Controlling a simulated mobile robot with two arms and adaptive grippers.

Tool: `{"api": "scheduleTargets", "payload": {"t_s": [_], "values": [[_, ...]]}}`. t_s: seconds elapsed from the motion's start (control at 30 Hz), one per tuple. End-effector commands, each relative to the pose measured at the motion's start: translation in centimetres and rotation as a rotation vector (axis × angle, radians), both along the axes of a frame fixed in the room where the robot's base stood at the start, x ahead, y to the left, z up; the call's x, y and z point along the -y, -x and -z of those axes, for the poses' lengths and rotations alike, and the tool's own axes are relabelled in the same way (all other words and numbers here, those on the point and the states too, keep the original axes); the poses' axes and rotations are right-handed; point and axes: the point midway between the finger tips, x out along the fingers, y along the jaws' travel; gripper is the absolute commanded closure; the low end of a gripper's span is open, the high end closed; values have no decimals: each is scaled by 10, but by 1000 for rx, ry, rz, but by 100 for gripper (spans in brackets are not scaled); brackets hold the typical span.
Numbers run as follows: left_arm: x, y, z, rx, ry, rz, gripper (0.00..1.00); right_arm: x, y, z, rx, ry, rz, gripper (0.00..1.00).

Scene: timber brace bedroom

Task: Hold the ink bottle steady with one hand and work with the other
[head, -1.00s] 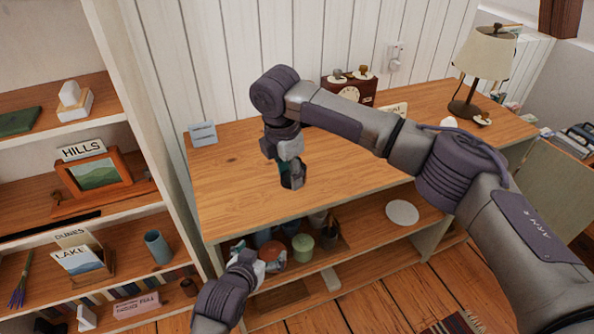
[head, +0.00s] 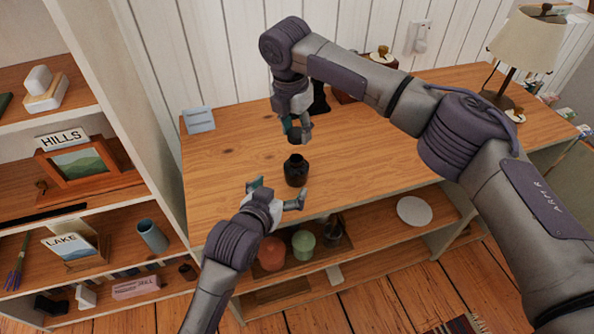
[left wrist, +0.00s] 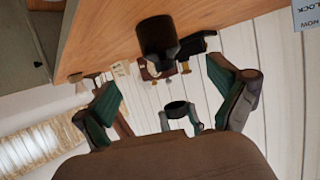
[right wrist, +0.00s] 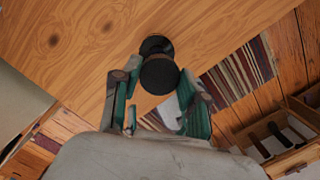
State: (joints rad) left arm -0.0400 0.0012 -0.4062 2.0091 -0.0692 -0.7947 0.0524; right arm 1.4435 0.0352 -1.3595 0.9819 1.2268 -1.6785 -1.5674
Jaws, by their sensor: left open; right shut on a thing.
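The ink bottle (head: 296,172) is black, with a narrower neck, and stands upright on the desk top near its front edge. My right gripper (head: 297,130) is above and behind it, shut on a small dark round piece that looks like its cap (right wrist: 159,76). The cap (left wrist: 178,108) also shows between the right fingers in the left wrist view, apart from the bottle (left wrist: 157,36). My left gripper (head: 278,194) is open and empty, just in front of and below the bottle, its fingers spread and not touching it.
A black object (head: 320,98) stands on the desk behind my right gripper. A small card (head: 200,120) is at the back left, a lamp (head: 525,45) at the right. Pots (head: 303,244) and a white plate (head: 414,210) sit on the shelf below. The desk's left part is clear.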

Motion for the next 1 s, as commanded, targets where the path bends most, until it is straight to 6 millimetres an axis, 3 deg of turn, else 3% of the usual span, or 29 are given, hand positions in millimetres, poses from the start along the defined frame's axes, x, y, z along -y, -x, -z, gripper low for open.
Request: {"api": "scheduleTargets", "payload": {"t_s": [0.53,0.7,1.0], "values": [[31,-82,36,0,1,0,4,0,0,0,0,0,0,67],[34,-92,41,0,1,0,4,0,0,0,0,0,0,67],[35,-95,42,0,1,0,4,0,0,0,0,0,0,67]]}}
